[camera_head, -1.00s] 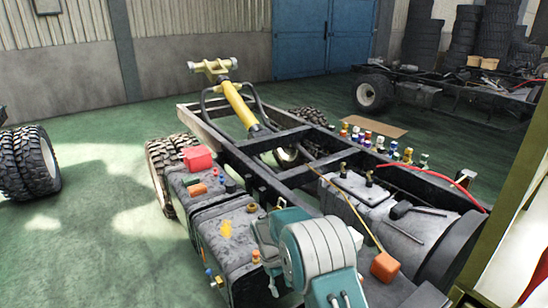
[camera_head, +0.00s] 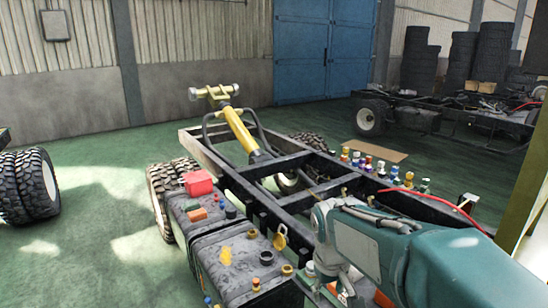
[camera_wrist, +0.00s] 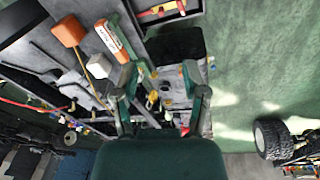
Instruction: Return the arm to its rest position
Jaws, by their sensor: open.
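My teal arm (camera_head: 410,255) reaches in from the lower right edge of the head view, over the near part of the dark chassis frame (camera_head: 240,187). My gripper cannot be made out clearly in the head view. In the wrist view my gripper (camera_wrist: 160,78) has its two fingers spread apart, with nothing held between them. Dark parts of the chassis lie beyond the fingers.
Battery-like boxes (camera_head: 196,222) carry a red block (camera_head: 198,184). A yellow cylinder (camera_head: 240,130) rises from the chassis. Several small coloured items (camera_head: 382,168) line its far side. An orange block (camera_wrist: 68,31) and white cube (camera_wrist: 98,67) show in the wrist view.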

